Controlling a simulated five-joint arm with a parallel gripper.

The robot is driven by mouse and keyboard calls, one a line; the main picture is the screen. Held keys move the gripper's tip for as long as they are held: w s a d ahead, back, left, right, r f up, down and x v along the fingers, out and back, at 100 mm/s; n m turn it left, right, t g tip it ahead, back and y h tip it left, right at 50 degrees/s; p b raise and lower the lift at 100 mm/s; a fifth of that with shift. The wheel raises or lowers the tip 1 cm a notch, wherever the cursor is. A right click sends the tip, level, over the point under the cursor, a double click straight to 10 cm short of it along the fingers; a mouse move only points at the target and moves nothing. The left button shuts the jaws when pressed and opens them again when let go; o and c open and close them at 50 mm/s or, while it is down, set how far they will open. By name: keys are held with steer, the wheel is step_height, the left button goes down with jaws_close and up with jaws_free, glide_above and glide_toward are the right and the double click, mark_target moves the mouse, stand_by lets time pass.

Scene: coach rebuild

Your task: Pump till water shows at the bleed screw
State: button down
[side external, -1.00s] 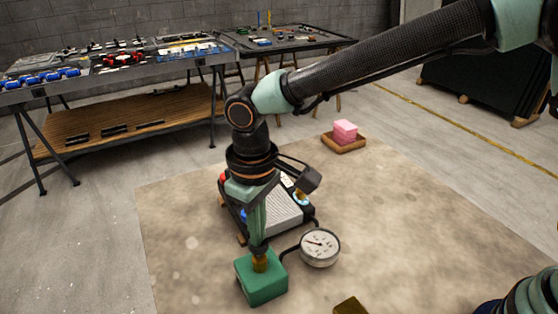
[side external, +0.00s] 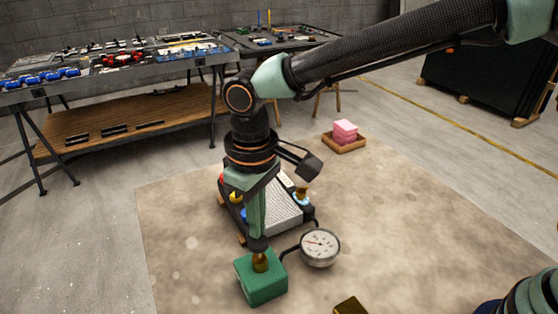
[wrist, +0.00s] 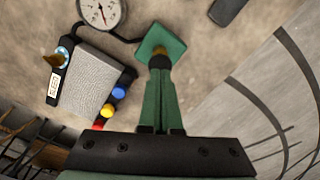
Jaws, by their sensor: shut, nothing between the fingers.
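My gripper (side external: 258,243) is shut and empty, pointing straight down over the brass plunger (side external: 260,262) of a green block-shaped pump (side external: 263,283). Its fingertips are at or just above the plunger top; I cannot tell whether they touch. In the wrist view my gripper (wrist: 160,65) hides part of the plunger on the green pump (wrist: 158,38). A brass screw (side external: 302,190) with a pale blue ring sits on the grey finned unit (side external: 280,212), and also shows in the wrist view (wrist: 54,60). I cannot make out water there. A round gauge (side external: 320,247) stands beside the pump.
Red, yellow (wrist: 118,92) and blue knobs line the unit's side near my gripper. A black hose (side external: 289,250) runs by the gauge. A brass block (side external: 350,306) lies at the front. A pink sponge (side external: 345,130) sits in a wooden tray. The mat's right side is mostly clear.

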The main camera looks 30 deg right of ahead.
step_height(320, 180, up, 7)
stand_by(0.8)
steer(key=d+r+m+t+y, duration=0.1)
steer(key=d+r+m+t, duration=0.3)
steer(key=d, duration=1.1)
steer(key=s+d+m, duration=0.1)
steer(key=s+d, duration=0.2)
steer(key=d, duration=0.4)
steer(key=s+d+f+m+t+h, duration=0.1)
steer(key=s+d, duration=0.2)
steer(key=d, duration=0.5)
steer(key=shift+d+f+t, duration=0.25)
steer(key=shift+d+t, duration=0.05)
